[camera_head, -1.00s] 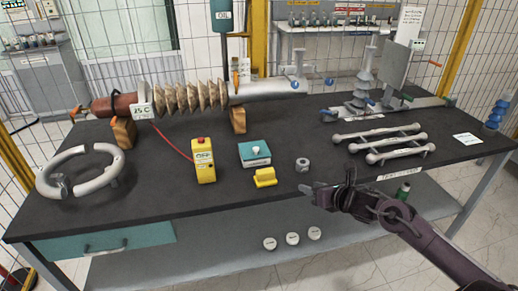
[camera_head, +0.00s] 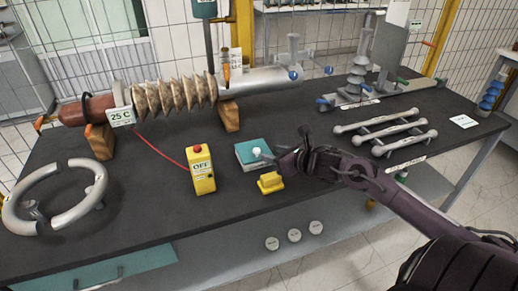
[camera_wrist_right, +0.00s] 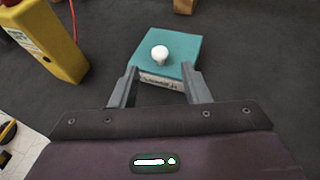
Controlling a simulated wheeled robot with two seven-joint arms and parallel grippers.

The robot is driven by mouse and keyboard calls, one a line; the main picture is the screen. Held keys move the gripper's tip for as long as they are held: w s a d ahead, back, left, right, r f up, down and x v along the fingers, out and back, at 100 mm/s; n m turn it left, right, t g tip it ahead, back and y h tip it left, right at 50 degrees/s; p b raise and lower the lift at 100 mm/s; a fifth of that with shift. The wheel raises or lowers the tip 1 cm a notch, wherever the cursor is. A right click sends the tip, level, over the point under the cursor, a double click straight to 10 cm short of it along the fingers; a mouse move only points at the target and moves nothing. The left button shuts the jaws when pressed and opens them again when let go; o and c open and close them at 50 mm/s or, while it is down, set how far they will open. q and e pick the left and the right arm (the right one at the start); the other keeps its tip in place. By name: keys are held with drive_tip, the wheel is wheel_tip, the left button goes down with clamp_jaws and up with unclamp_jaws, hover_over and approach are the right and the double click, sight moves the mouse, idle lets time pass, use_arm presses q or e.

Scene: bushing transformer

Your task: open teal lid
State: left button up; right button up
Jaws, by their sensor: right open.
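The teal lid (camera_head: 249,149) sits on a small box with a pale front, near the middle of the dark table. A white knob (camera_head: 257,153) stands on top of the lid; it also shows in the right wrist view (camera_wrist_right: 160,55). My right gripper (camera_head: 277,157) is at the right side of the box, with its fingertips close to the knob. In the right wrist view the gripper (camera_wrist_right: 158,80) is open, its two fingers apart at the box's near edge, with the knob beyond them. Whether a finger touches the box I cannot tell. My left gripper is not in view.
A yellow block (camera_head: 270,183) lies just in front of the box, close to my right arm. A yellow OFF control box (camera_head: 201,170) with a red button stands to the left. Grey rods (camera_head: 392,133) lie to the right. The table's front left is clear beside a grey ring (camera_head: 60,205).

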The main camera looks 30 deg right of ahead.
sight(257, 150)
drive_tip(key=x, duration=0.3)
drive_tip(key=shift+w, duration=0.3)
drive_tip(key=shift+p+x, duration=0.4)
drive_tip(key=shift+x, duration=0.95)
drive_tip(key=shift+f, duration=0.15)
drive_tip(key=shift+c, duration=0.2)
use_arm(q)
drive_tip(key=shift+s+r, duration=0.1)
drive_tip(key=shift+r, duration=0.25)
use_arm(e)
clamp_jaws()
